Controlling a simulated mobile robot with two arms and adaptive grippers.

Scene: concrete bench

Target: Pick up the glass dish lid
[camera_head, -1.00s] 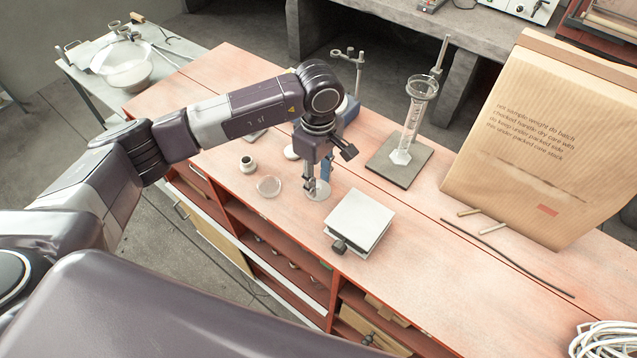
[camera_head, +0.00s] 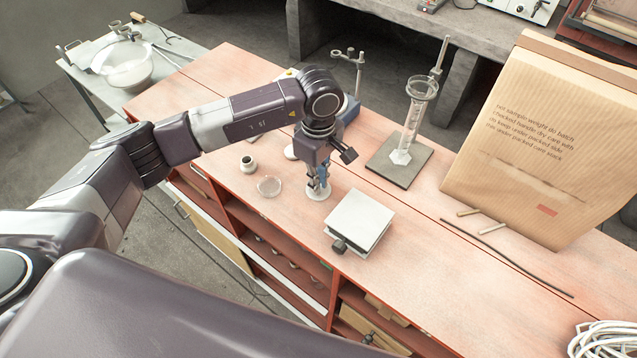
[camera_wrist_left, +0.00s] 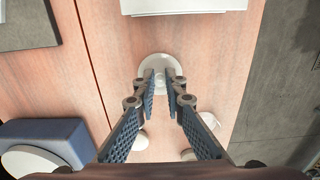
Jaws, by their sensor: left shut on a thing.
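The glass dish lid (camera_head: 314,196) is a small pale, clear disc on the wooden bench top, just left of the square white plate. In the left wrist view the lid (camera_wrist_left: 149,64) shows a knob at its middle between my fingertips. My left gripper (camera_head: 319,184) points down over the lid and is shut on its knob; the fingers also show in the wrist view (camera_wrist_left: 163,82). The fingers hide part of the lid. I cannot tell any gap between the lid and the bench. My right gripper is not in view.
A shallow glass dish (camera_head: 269,186) and a small dark-mouthed jar (camera_head: 248,163) stand left of the lid. The white-topped stand (camera_head: 360,219) is close on the right. A cylinder on a dark base (camera_head: 399,160) and a large paper bag (camera_head: 540,140) stand farther right.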

